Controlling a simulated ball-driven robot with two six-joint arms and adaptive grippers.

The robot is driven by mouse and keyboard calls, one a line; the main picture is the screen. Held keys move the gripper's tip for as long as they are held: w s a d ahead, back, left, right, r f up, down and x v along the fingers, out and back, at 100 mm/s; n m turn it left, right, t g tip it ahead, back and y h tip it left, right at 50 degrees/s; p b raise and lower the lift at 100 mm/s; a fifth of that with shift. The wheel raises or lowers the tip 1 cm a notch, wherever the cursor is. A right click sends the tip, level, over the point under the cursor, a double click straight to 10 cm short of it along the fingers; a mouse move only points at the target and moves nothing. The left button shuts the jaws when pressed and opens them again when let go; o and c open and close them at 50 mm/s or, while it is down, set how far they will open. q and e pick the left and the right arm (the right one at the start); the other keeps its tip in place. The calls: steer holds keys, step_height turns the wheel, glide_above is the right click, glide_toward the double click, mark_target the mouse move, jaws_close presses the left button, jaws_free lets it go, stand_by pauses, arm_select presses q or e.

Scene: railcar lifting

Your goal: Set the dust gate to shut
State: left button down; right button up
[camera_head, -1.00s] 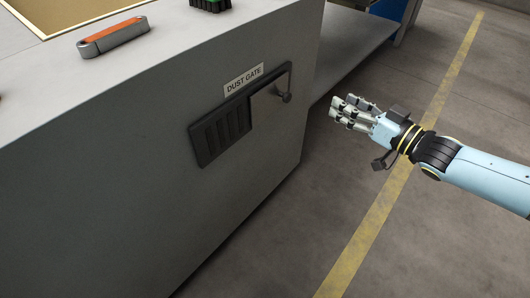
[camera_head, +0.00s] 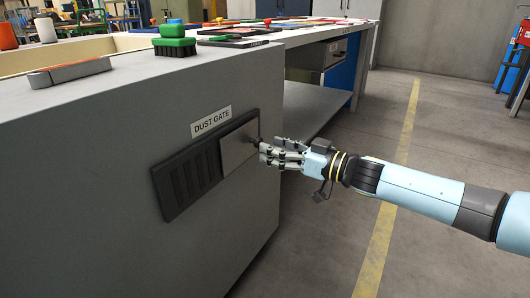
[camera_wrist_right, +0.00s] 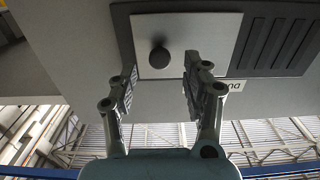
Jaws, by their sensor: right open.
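The dust gate (camera_head: 205,165) is a dark slotted frame on the side of a grey cabinet, under a "DUST GATE" label (camera_head: 211,122). Its light sliding plate (camera_head: 239,146) covers the right end, and the dark slots at the left are bare. My right gripper (camera_head: 264,151) is at the plate's right edge, by the knob. In the right wrist view, the round dark knob (camera_wrist_right: 160,57) on the plate (camera_wrist_right: 207,31) shows between and beyond the two open fingers (camera_wrist_right: 158,85). I cannot tell whether a finger touches it. My left gripper is not in view.
On the cabinet top (camera_head: 110,92) are an orange-and-grey tool (camera_head: 70,72) and a green brush (camera_head: 174,41). A workbench (camera_head: 340,38) with several items stands behind. The floor at the right, with a yellow line (camera_head: 384,215), is clear.

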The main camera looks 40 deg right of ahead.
mark_target(246, 148)
steer(key=shift+x, duration=1.5)
jaws_close()
